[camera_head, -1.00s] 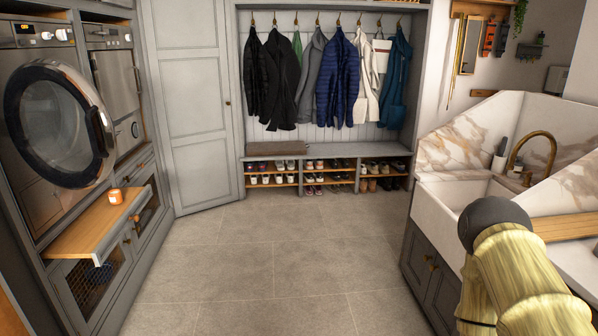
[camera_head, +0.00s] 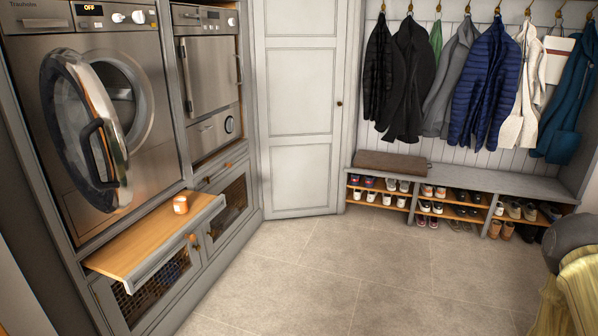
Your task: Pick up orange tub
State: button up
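The orange tub (camera_head: 181,205) is small, with a pale label on its side. It stands upright on the wooden pull-out shelf (camera_head: 150,240) below the washing machine, at the left of the head view. Part of my arm shows at the lower right edge of the view, well away from the tub. My gripper is not in view, so its state is hidden.
The washing machine door (camera_head: 85,130) hangs open above the shelf. Mesh-front cabinets (camera_head: 229,203) lie below. A bench (camera_head: 470,180) with shoes and hanging coats stands at the back right. The tiled floor (camera_head: 330,275) in the middle is clear.

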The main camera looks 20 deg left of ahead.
aim_at(181, 205)
jog(key=u, duration=0.65)
jog(key=i, duration=1.55)
jog(key=u, duration=0.9)
